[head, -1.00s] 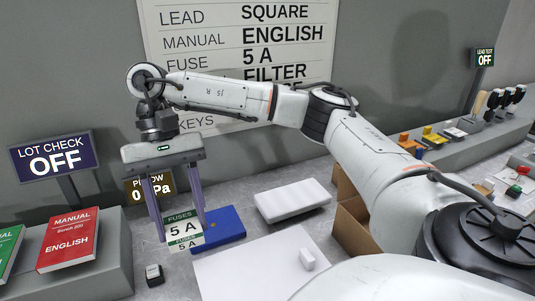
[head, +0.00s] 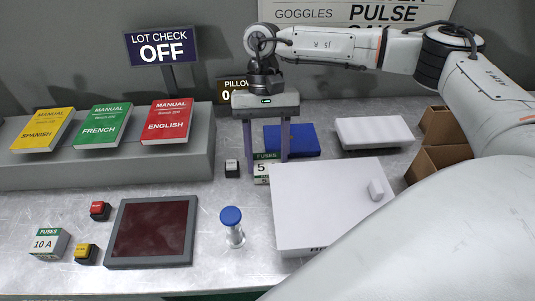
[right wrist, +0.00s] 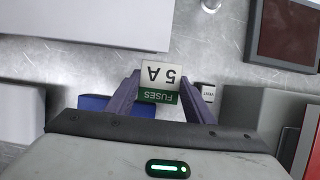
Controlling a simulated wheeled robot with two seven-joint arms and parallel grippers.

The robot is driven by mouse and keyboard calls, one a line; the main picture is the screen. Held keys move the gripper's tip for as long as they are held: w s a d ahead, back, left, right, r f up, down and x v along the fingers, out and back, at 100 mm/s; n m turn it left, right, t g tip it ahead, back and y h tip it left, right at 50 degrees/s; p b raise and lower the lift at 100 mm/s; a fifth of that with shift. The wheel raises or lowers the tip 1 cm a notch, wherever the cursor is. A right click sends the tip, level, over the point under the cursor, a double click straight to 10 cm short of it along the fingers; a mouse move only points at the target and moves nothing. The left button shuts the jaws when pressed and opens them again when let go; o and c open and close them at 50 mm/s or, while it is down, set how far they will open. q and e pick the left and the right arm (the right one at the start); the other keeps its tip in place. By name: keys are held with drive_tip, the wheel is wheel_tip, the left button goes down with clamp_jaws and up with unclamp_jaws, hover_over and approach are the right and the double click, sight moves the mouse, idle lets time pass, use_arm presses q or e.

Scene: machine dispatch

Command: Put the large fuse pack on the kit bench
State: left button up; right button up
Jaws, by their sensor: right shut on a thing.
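A white and green fuse pack marked 5 A (head: 262,170) is between the fingers of my right gripper (head: 265,155), which is shut on it. In the right wrist view the same pack (right wrist: 158,82) shows upside down between the two purple fingers (right wrist: 160,95). In the head view it is beside the upper left corner of a white panel (head: 325,215); I cannot tell if it touches the bench. Another fuse pack, marked 10 A (head: 49,244), stands at the far left front. My left gripper is not in view. I cannot tell which surface is the kit bench.
A blue case (head: 300,139) and a white box (head: 374,132) lie behind the panel. A blue-capped post (head: 231,222) and dark screen (head: 152,230) are in front.

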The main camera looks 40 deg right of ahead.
drive_tip(key=shift+f, duration=0.15)
drive_tip(key=o, duration=1.1)
drive_tip(key=shift+r, duration=0.25)
drive_tip(key=b+v, duration=0.2)
drive_tip(key=v, duration=1)
